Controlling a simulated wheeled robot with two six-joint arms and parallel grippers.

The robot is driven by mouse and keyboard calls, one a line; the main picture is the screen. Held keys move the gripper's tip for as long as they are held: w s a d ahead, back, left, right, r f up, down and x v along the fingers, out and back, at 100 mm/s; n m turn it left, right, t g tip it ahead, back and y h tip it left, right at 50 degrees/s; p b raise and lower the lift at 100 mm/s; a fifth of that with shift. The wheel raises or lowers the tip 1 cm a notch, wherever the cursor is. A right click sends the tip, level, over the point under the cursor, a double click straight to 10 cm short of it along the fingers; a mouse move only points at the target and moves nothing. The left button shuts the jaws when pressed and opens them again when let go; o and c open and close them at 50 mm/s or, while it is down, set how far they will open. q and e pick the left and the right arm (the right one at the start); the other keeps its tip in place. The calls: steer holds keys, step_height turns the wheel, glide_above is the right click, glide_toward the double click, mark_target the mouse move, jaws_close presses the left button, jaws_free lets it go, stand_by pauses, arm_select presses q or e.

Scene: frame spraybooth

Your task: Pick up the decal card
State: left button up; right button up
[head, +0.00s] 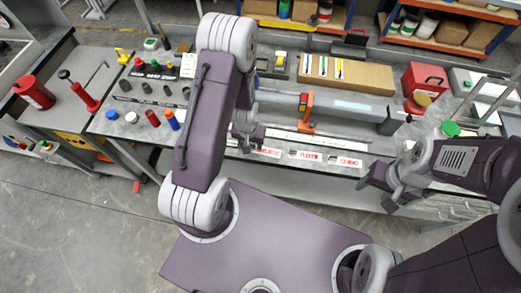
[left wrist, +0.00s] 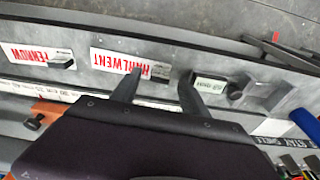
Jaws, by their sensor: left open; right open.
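Several white decal cards with red lettering lie in a row along the near edge of the workbench. In the head view, one card (head: 268,152) lies closest to my left gripper, another card (head: 306,155) is in the middle and another (head: 346,161) is on the right. In the left wrist view, a card reading HARLWENT (left wrist: 130,64) and one reading TENNOW (left wrist: 30,55) appear upside down. My left gripper (head: 247,144) is open and empty; its fingers (left wrist: 158,86) point towards the HARLWENT card, one finger partly overlapping it. My right gripper (head: 384,187) is open and empty off the bench front.
A small white label (left wrist: 212,85) lies right of the HARLWENT card in the left wrist view. An orange-handled tool (head: 306,108) and a long ruler (head: 310,138) lie behind the cards. Bottles and caps crowd the left side.

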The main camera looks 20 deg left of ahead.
arm_select(q)
steer(key=shift+w+f, duration=0.2)
steer(key=shift+f, duration=0.5)
jaws_close()
arm_select(e)
steer(key=shift+r, duration=0.1)
arm_select(q)
steer(key=shift+r, duration=0.1)
